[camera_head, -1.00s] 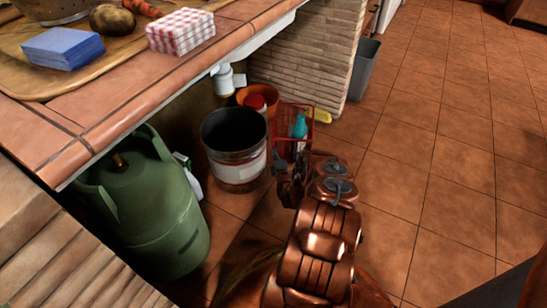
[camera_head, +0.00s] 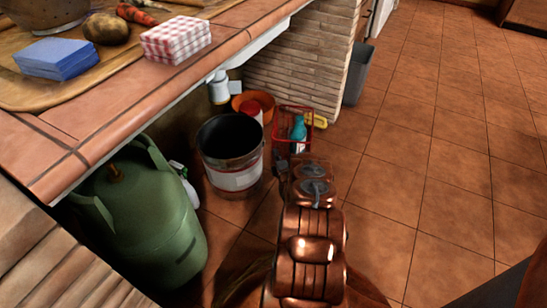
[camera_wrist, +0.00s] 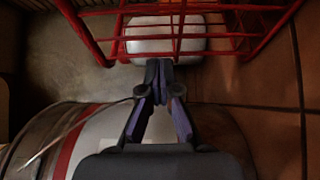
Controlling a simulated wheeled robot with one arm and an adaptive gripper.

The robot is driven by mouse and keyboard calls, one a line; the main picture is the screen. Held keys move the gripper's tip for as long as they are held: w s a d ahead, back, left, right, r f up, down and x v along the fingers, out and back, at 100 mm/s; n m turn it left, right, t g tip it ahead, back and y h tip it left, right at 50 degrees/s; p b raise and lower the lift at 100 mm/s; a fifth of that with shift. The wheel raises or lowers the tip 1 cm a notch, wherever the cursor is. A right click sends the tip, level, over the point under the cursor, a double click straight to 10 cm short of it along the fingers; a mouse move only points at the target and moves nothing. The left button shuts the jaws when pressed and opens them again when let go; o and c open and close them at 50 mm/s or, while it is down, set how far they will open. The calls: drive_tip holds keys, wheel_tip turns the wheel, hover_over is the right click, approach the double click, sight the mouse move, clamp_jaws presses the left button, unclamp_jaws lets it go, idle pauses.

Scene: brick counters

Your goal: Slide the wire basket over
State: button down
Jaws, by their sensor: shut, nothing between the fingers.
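The red wire basket (camera_head: 281,128) stands on the tiled floor beside the brick wall, just right of the dark bucket. A teal-capped bottle (camera_head: 298,129) stands in it. In the wrist view the basket's red bars (camera_wrist: 200,34) cross the top, with a white object behind them. My gripper (camera_wrist: 160,72) is shut and empty, its tips at the basket's lower bars; I cannot tell whether they touch. In the head view my gripper (camera_head: 283,166) is at the basket's near side, partly hidden by my wrist.
The bucket (camera_head: 231,150) with a white label stands close left of my gripper. An orange bowl (camera_head: 242,101) with a red-lidded container is behind it. A green gas cylinder (camera_head: 150,218) stands further left under the counter. A grey bin (camera_head: 357,75) is beyond the wall. Floor on the right is clear.

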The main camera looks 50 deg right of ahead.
drive_tip(key=shift+d, duration=0.2)
idle(0.3)
drive_tip(key=w+a+p+v, duration=0.1)
drive_tip(key=a+p+v, duration=0.1)
drive_tip(key=v, duration=1)
drive_tip(key=shift+a+p, duration=0.3)
drive_tip(key=shift+a, duration=0.1)
